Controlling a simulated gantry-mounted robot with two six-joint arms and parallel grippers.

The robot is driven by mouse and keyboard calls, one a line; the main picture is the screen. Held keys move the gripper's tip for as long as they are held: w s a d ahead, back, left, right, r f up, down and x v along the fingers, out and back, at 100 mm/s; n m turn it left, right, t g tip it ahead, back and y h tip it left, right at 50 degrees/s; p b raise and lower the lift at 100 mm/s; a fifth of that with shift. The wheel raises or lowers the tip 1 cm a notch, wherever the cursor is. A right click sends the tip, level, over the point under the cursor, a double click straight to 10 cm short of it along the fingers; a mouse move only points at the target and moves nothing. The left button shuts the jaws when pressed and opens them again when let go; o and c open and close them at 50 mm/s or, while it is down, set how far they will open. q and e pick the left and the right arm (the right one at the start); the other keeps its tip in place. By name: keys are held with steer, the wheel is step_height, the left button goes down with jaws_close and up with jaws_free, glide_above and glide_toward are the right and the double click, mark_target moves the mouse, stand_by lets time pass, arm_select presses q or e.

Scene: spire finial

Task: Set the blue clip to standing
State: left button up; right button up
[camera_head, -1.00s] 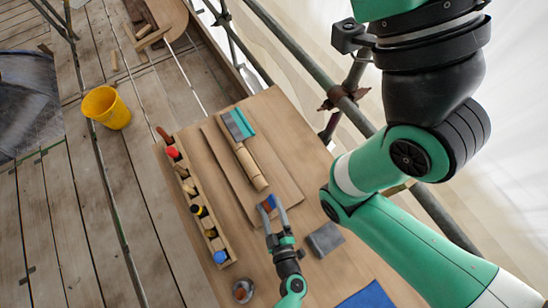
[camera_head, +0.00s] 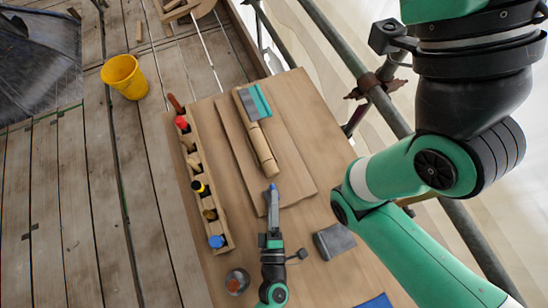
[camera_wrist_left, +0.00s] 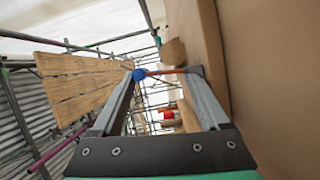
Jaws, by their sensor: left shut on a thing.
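The blue clip (camera_head: 273,187) shows as a small blue end at the tips of my left gripper (camera_head: 273,208), above the wooden table near the lower edge of the plank. In the left wrist view, a round blue end (camera_wrist_left: 139,75) sits at the left fingertip, and a thin red part spans between the two fingers of the left gripper (camera_wrist_left: 166,74). The gripper is shut on it. Most of the clip's shape is hidden or too small to tell, and so is its tilt. My right gripper is not in view.
A wooden tray (camera_head: 226,232) with several bottles and tools runs along the table's left side. A brush (camera_head: 254,106) and a pale roll (camera_head: 262,150) lie on the plank. A grey block (camera_head: 333,240) lies right of my gripper, and a metal cup (camera_head: 237,281) stands left of it.

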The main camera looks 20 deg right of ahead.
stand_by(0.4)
arm_select(q)
steer(key=o, duration=1.2)
steer(key=shift+o, duration=0.2)
